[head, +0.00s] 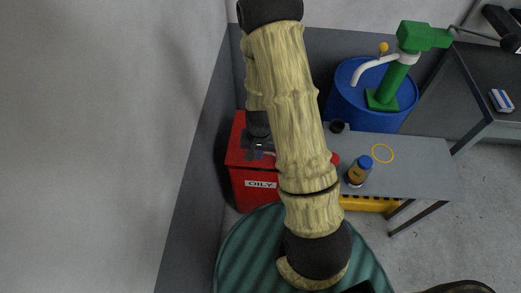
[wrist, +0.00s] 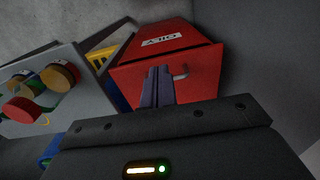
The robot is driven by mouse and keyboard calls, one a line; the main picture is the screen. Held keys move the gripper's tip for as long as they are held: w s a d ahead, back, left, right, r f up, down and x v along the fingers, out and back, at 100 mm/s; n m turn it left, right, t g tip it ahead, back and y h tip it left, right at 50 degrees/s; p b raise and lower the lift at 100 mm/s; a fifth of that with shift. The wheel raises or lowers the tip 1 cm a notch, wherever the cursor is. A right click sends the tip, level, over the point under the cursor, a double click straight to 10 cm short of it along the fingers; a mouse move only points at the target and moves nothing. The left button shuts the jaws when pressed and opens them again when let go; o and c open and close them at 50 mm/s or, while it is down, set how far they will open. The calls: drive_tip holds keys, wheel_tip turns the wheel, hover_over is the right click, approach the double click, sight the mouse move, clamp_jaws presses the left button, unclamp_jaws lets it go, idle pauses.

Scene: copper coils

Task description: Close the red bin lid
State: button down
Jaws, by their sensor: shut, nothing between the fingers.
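The red bin (head: 262,185) with its white OILY label stands against the wall in the head view. In the wrist view the red bin (wrist: 180,36) shows with its label upside down. The red lid (wrist: 205,70) is the panel below the label there, with a small grey tab on it. My gripper (wrist: 157,72) has its two dark fingers together, in front of the lid and beside the tab. In the head view my gripper (head: 260,148) is over the bin's top, partly hidden by my arm. Contact with the lid and any gap under it cannot be told.
A grey table (head: 420,165) right of the bin holds a blue-capped jar (head: 358,172) and a yellow ring (head: 383,153). A blue drum (head: 345,95) with a green pump (head: 393,80) stands behind. Grey walls are close on the bin's left.

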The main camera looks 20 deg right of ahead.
drive_tip(key=w+d+r+t+p, duration=0.1)
drive_tip(key=w+d+r+p, duration=0.2)
drive_tip(key=w+r, duration=0.2)
drive_tip(key=shift+w+h+p, duration=0.15)
drive_tip(key=shift+h+p, duration=0.15)
drive_tip(key=f, duration=0.4)
drive_tip(key=w+f+p, duration=0.1)
drive_tip(key=f, duration=0.9)
drive_tip(key=shift+w+d, duration=0.15)
